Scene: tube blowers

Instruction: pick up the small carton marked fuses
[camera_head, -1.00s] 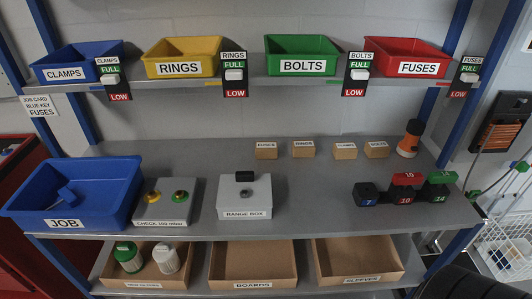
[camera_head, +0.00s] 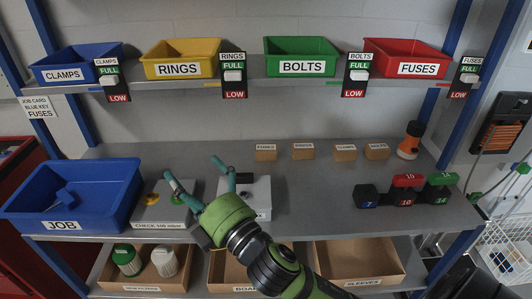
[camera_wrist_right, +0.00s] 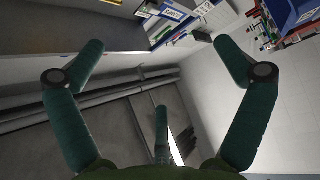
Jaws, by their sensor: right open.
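The small brown carton marked fuses (camera_head: 266,153) stands on the grey bench, leftmost in a row of small cartons at the back. My right gripper (camera_head: 203,183) is open and empty. In the head view its teal fingers point up the picture, in front of the check box and the range box, to the left of and nearer than the fuses carton. In the right wrist view the spread fingers (camera_wrist_right: 158,62) have nothing between them, and I cannot make out the carton there. My left gripper is not in view.
Beside the fuses carton stand the rings carton (camera_head: 303,152), clamps carton (camera_head: 345,153) and bolts carton (camera_head: 376,152). The range box (camera_head: 257,190) is partly hidden by my gripper. A blue job bin (camera_head: 110,222) is at left. Coloured weights (camera_head: 404,190) stand at right.

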